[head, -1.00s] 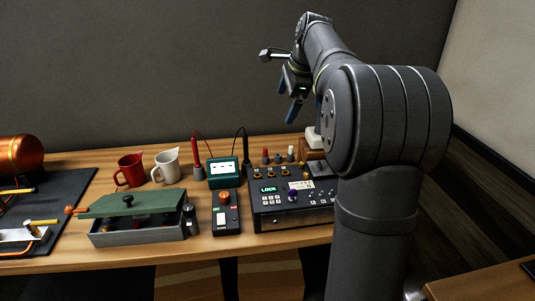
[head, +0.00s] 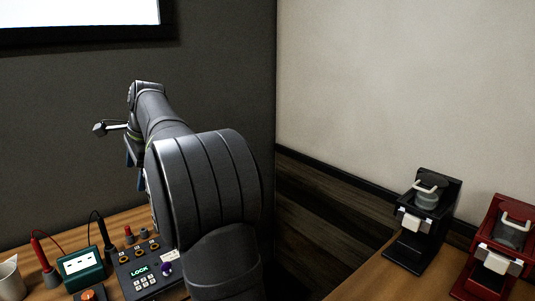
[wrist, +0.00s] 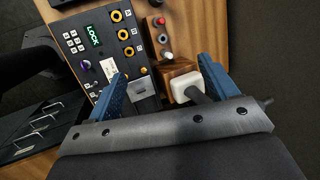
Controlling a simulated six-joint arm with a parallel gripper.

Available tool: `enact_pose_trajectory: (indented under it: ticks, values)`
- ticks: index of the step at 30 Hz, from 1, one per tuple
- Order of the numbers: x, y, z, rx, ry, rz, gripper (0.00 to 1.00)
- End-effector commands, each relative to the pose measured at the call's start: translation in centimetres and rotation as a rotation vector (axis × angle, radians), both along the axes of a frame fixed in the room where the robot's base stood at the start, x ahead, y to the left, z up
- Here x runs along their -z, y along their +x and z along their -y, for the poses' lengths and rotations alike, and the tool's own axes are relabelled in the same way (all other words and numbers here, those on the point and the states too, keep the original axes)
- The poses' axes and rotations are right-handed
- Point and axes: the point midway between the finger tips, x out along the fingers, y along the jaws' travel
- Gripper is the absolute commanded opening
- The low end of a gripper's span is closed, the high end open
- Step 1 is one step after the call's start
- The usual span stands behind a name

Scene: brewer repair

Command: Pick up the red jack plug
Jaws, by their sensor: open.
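The red jack plug (wrist: 160,21) stands in a short row with a grey plug (wrist: 163,38) and a white plug (wrist: 167,54), beside the control box in the wrist view. In the head view the red plug (head: 128,234) shows small behind the box, next to the grey plug (head: 144,232). My gripper (wrist: 160,76) is open and empty. Its blue fingers are spread, and the plug row appears beyond them in the wrist view. In the head view my gripper (head: 136,166) hangs well above the bench.
The control box (head: 143,270) shows LOCK. A white-headed item (wrist: 186,86) sits by a wooden block (wrist: 169,85). A teal meter (head: 82,268) with red (head: 43,262) and black probes (head: 104,235) is at left. A black brewer (head: 420,225) and red brewer (head: 500,250) stand at right.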

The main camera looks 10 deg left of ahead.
Motion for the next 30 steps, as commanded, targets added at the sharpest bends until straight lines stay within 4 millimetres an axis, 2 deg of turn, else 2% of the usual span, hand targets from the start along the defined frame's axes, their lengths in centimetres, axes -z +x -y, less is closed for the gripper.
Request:
enact_pose_trajectory:
  ticks: [1, 5, 6, 14, 17, 20, 30]
  values:
    - [0.0, 0.0, 0.0, 0.0, 0.0, 0.0, 0.69]
    - [0.0, 0.0, 0.0, 0.0, 0.0, 0.0, 0.43]
    - [0.0, 0.0, 0.0, 0.0, 0.0, 0.0, 0.4]
    - [0.0, 0.0, 0.0, -0.007, -0.001, 0.002, 0.4]
    - [0.1, 0.2, -0.4, -0.061, -0.017, 0.018, 0.4]
    - [0.2, 0.6, -1.2, -0.196, -0.051, 0.06, 0.4]
    - [1.0, 2.1, -4.5, -0.915, -0.212, 0.238, 0.4]
